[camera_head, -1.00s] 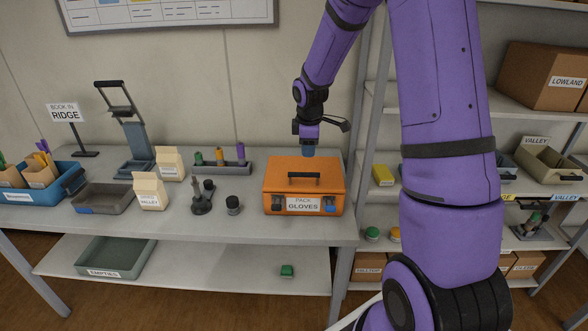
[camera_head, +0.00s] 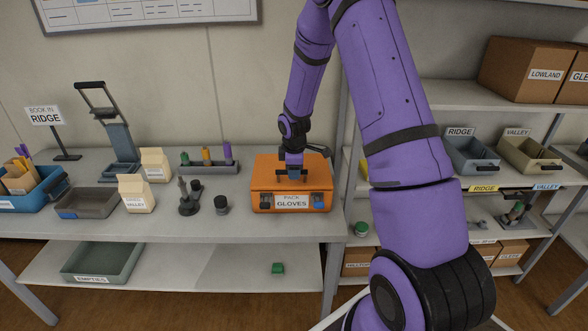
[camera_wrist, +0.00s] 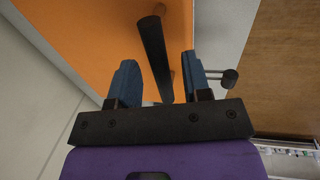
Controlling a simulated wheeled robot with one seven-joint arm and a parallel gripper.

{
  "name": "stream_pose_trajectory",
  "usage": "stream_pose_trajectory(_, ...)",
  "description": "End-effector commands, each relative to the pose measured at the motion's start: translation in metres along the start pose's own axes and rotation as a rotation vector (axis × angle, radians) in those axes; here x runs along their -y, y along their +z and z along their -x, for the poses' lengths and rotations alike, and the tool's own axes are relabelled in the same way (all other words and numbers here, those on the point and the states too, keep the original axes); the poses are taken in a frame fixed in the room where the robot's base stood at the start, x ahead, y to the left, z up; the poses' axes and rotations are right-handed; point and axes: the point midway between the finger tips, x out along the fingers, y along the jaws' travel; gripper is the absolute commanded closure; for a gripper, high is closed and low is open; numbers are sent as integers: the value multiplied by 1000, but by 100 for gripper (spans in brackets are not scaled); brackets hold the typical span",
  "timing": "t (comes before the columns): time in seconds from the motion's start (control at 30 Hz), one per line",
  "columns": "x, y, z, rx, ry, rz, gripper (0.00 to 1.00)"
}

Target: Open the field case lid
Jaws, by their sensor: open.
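The black bar handle (camera_wrist: 154,50) on the lid runs between the two blue fingers of my gripper (camera_wrist: 158,85). My gripper (camera_head: 294,176) is open and low over the case top, with a finger on each side of the handle. In the head view my gripper hides part of the handle. Whether the fingers touch it I cannot tell.
A shelf unit (camera_head: 440,93) with boxes and bins stands at the right. The bench front before the case is clear.

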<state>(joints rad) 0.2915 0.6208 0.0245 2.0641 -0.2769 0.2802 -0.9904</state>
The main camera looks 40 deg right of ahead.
Motion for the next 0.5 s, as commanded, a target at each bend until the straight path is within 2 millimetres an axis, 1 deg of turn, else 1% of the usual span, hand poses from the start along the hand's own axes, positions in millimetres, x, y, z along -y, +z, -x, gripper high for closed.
stream_pose_trajectory(0.23,0,0,-1,0,0,0,56)
stream_pose_trajectory(0.27,0,0,-1,0,0,0,60)
stream_pose_trajectory(0.3,0,0,-1,0,0,0,70)
stream_pose_trajectory(0.37,0,0,-1,0,0,0,83)
stream_pose_trajectory(0.4,0,0,0,0,0,0,92)
stream_pose_trajectory(0.43,0,0,0,0,0,0,99)
stream_pose_trajectory(0.5,0,0,0,0,0,0,100)
